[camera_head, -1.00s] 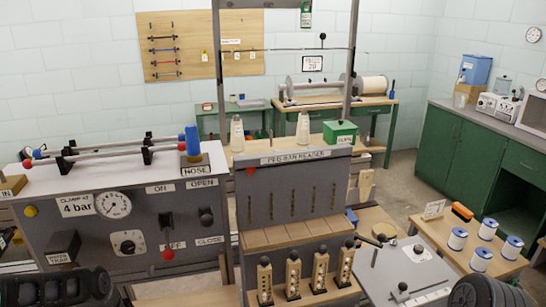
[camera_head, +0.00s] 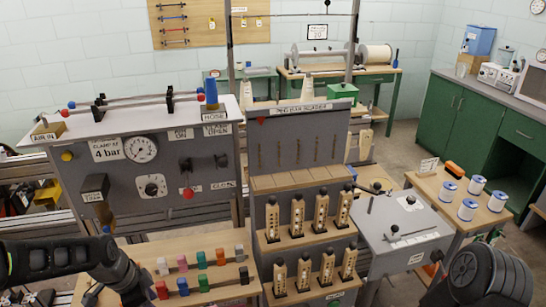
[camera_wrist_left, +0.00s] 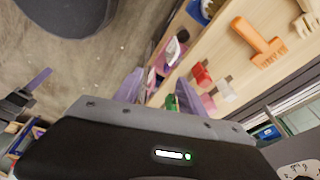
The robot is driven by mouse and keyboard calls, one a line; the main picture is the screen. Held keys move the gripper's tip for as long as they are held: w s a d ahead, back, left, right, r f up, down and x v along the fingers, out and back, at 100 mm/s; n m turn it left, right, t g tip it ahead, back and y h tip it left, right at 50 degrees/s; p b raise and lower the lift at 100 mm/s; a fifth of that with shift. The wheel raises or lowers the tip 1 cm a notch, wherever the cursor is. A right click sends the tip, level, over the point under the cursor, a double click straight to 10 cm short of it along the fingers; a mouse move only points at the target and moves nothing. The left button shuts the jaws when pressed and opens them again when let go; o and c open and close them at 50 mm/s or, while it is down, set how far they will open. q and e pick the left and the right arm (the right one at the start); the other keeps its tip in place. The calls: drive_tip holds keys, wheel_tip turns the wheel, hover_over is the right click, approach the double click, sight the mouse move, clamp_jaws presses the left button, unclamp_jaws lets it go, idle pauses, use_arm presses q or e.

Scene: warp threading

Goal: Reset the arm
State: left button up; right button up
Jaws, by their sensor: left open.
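My left arm comes in from the lower left of the head view, with its wrist (camera_head: 125,275) at the left end of a low wooden shelf (camera_head: 240,291). In the left wrist view my left gripper (camera_wrist_left: 158,90) has its two purple fingers apart, with nothing seen held between them. Small coloured pieces, one of them red (camera_wrist_left: 201,75), and an orange tool (camera_wrist_left: 259,42) lie on wood beyond the fingers. My right arm shows only as dark links (camera_head: 490,275) at the lower right of the head view; its gripper is not seen.
The clamp console (camera_head: 120,180) and the peg-bar reader (camera_head: 298,145) stand ahead. Several coloured blocks (camera_head: 221,257) sit in rows on the low shelf. A grey metal box (camera_head: 400,230) and a table with several spools (camera_head: 468,209) are at right. Floor is open behind them.

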use_arm(q)
drive_tip(key=d+f+n+t+h, duration=0.2)
drive_tip(key=d+f+n, duration=1)
drive_tip(key=s+d+f+g, duration=0.2)
drive_tip(key=s+d+f, duration=0.2)
drive_tip(key=s+d, duration=0.3)
drive_tip(key=s+d+f+g, duration=0.1)
drive_tip(key=s+d+f, duration=0.4)
drive_tip(key=s, duration=0.5)
drive_tip(key=shift+s+d+f+g, duration=0.2)
drive_tip(key=shift+s+d+g, duration=0.2)
drive_tip(key=shift+d, duration=0.85)
drive_tip(key=shift+w, duration=0.1)
